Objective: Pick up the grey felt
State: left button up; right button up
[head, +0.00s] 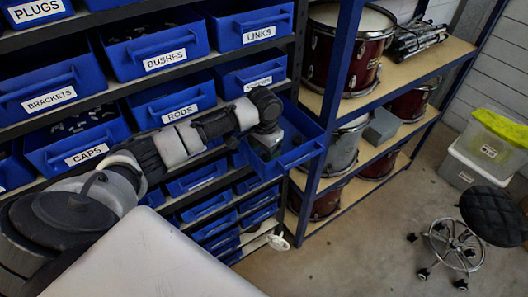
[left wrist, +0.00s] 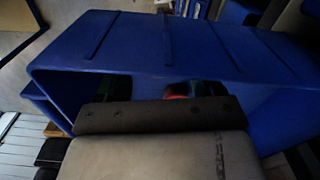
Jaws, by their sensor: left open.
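My left gripper (head: 268,142) reaches down into a pulled-out blue bin (head: 308,146) at the right end of the shelf rack. In the left wrist view its fingers (left wrist: 153,88) are open and reach into the bin (left wrist: 200,50). A small patch of red and green shows between bin wall and gripper; I cannot tell what it is. I cannot pick out any grey felt; the inside of the bin is mostly hidden by my gripper and is dark. My right gripper is not in view.
Labelled blue bins, such as RODS (head: 173,101) and LINKS (head: 250,24), fill the rack around my arm. A blue-framed shelf (head: 330,75) with drums stands close on the right. A black stool (head: 492,214) and stacked plastic boxes (head: 492,145) stand farther right, with bare floor between.

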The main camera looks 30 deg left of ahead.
pick_arm(q)
jog(key=shift+s+f, duration=0.1)
jog(key=shift+f, duration=0.5)
jog(key=c, duration=1)
